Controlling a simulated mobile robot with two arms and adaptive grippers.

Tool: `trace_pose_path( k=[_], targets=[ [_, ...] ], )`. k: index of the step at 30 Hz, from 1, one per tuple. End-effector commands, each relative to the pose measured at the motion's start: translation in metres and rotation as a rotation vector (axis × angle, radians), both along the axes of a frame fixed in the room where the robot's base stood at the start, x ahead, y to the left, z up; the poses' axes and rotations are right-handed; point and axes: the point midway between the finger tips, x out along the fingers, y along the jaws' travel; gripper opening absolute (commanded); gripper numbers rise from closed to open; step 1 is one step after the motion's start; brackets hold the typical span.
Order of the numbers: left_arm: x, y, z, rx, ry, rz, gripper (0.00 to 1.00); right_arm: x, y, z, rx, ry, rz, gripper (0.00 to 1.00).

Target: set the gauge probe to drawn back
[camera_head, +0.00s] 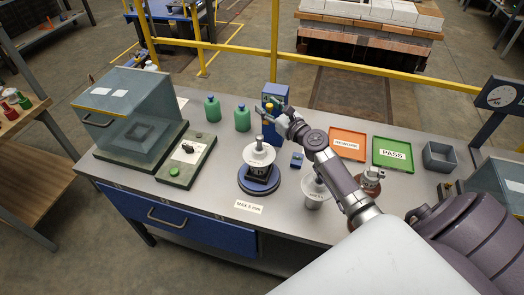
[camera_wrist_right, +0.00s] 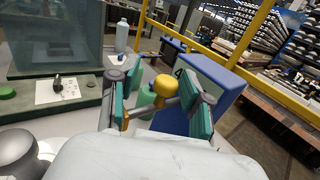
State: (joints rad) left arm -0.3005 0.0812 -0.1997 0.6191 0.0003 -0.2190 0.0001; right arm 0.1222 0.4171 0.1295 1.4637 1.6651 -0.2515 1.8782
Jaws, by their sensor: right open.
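A blue gauge post (camera_head: 275,92) stands at the back edge of the bench, with a small yellow knob (camera_head: 268,104) on its near side. My right gripper (camera_head: 270,115) is at the post. In the right wrist view the yellow ball knob (camera_wrist_right: 165,86) and a short rod lie between the two teal finger pads of my open gripper (camera_wrist_right: 160,98), with a gap visible on both sides. The blue post (camera_wrist_right: 212,88) is just behind the right finger. Whether the probe is out or drawn back I cannot tell. My left gripper is out of view.
A white insulator stack (camera_head: 259,157) stands on a blue turntable (camera_head: 260,186) in front of the post. Green bottles (camera_head: 242,118) are left of the post. An orange tray (camera_head: 347,144), a green PASS tray (camera_head: 393,154) and a grey bin (camera_head: 440,156) are to the right.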

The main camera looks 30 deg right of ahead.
Motion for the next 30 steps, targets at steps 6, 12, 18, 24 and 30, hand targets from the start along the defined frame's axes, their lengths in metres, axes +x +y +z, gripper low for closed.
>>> trace_pose_path(
  k=[6,12,18,24,30],
  targets=[
    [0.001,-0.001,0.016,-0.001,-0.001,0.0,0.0,-0.029,0.027,0.001,0.002,0.002,0.001,0.49],
    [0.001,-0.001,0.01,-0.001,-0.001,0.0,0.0,-0.07,0.022,-0.002,0.001,0.002,0.0,0.49],
    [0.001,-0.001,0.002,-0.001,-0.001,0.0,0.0,-0.11,0.019,-0.003,0.002,0.002,0.0,0.49],
    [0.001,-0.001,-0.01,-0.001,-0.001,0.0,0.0,-0.15,0.016,-0.004,0.003,0.002,-0.001,0.49],
    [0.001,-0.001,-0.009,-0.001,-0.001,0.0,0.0,-0.164,0.041,-0.006,-0.151,0.016,0.075,0.49]
  ],
)
